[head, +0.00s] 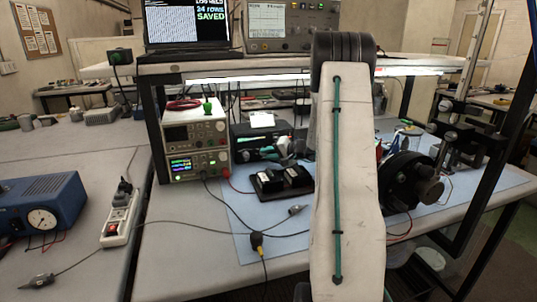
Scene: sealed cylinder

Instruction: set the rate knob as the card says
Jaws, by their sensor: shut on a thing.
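A black control box (243,148) stands on the bench under the shelf, left of my arm. A small white card (262,119) stands on top of it; its writing is too small to read. My gripper (285,150) shows only in part, at the right end of the box's front, beside my large white arm link. It is shut on what appears to be the rate knob. The knob itself is hidden by the gripper, so I cannot tell its setting.
Stacked bench instruments (196,140) stand left of the box. A black twin-block device (283,182) and loose cables lie on the blue mat (240,222) in front. A round black cylinder (407,180) is at right. The shelf (200,68) above carries a laptop (187,22) and an oscilloscope (280,22).

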